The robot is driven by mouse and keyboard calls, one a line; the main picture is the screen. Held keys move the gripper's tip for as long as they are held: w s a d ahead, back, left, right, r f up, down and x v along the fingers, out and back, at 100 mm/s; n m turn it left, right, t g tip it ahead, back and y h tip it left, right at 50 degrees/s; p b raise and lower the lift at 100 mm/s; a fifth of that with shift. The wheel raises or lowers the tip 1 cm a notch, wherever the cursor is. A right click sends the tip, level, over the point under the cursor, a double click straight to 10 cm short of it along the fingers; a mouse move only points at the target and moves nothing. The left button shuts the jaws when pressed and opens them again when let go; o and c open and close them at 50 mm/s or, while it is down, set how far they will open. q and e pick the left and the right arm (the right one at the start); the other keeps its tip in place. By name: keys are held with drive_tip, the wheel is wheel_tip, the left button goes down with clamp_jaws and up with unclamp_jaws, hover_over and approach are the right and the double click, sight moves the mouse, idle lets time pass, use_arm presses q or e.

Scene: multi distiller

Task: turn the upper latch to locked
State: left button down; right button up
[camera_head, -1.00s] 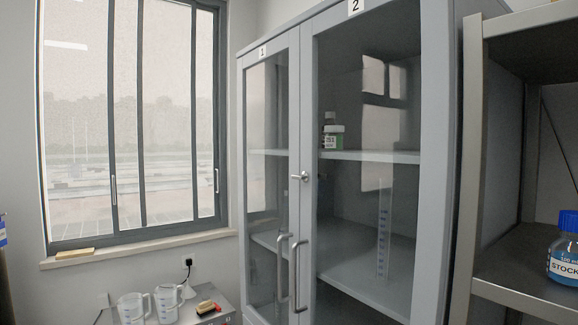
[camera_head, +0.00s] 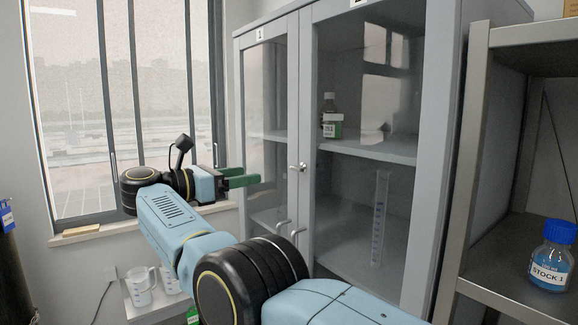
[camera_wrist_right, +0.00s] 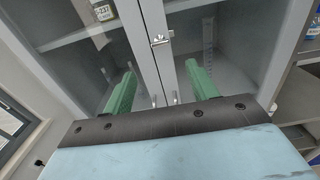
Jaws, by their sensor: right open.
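The upper latch (camera_head: 298,167) is a small silver lever near the meeting edges of the grey cabinet's two glass doors, above the door handles. It also shows in the right wrist view (camera_wrist_right: 161,40), where its lever lies roughly across the seam. My right gripper (camera_head: 242,178) has green fingers and is in front of the left door, left of the latch in the head view. In the wrist view the right gripper (camera_wrist_right: 161,65) is open and empty, with its fingers on either side of the door seam and the latch beyond the tips. My left gripper is not shown.
Two bar handles (camera_head: 282,227) sit below the latch, partly hidden by my right arm. A metal shelf (camera_head: 510,275) with a blue-capped stock bottle (camera_head: 553,262) stands at the right. A window and a small table with measuring jugs (camera_head: 142,286) are at the left.

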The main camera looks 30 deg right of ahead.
sight(295, 168)
drive_tip(key=d, duration=0.4)
drive_tip(key=d+p, duration=0.1)
drive_tip(key=d, duration=0.3)
drive_tip(key=w+d, duration=0.1)
drive_tip(key=d, duration=0.4)
drive_tip(key=shift+f, duration=0.1)
drive_tip(key=c, duration=1)
